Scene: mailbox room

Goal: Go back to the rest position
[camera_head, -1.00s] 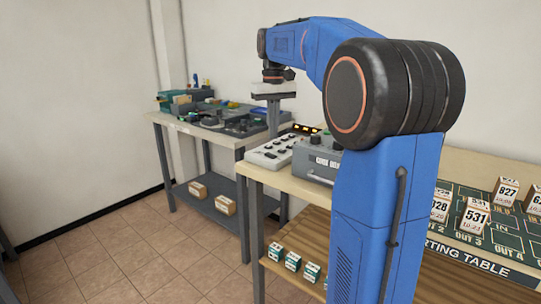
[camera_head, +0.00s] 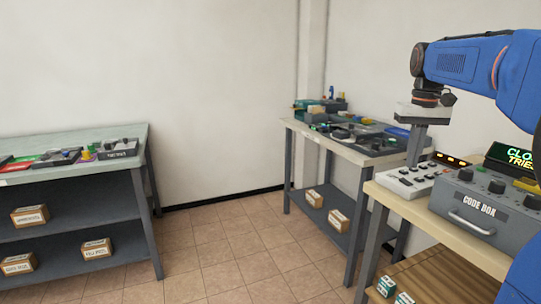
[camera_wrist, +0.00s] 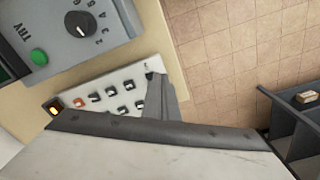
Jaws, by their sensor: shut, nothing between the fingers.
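My gripper (camera_head: 415,158) hangs at the end of my blue arm on the right of the head view. Its pale palm is on top and its dark grey fingers point down, closed together with nothing in them. In the picture, the fingers are in front of the back of the white switch panel (camera_head: 407,181). In the wrist view my gripper (camera_wrist: 156,82) also shows shut, over the edge of that panel (camera_wrist: 100,92). I cannot tell the exact gap between the fingertips and the panel.
A grey code box (camera_head: 487,207) stands beside the panel on the right table. Behind it, a table (camera_head: 345,150) holds trays and tools. A dark shelf table (camera_head: 75,175) with several small boxes stands at the left. The tiled floor (camera_head: 235,250) between them is clear.

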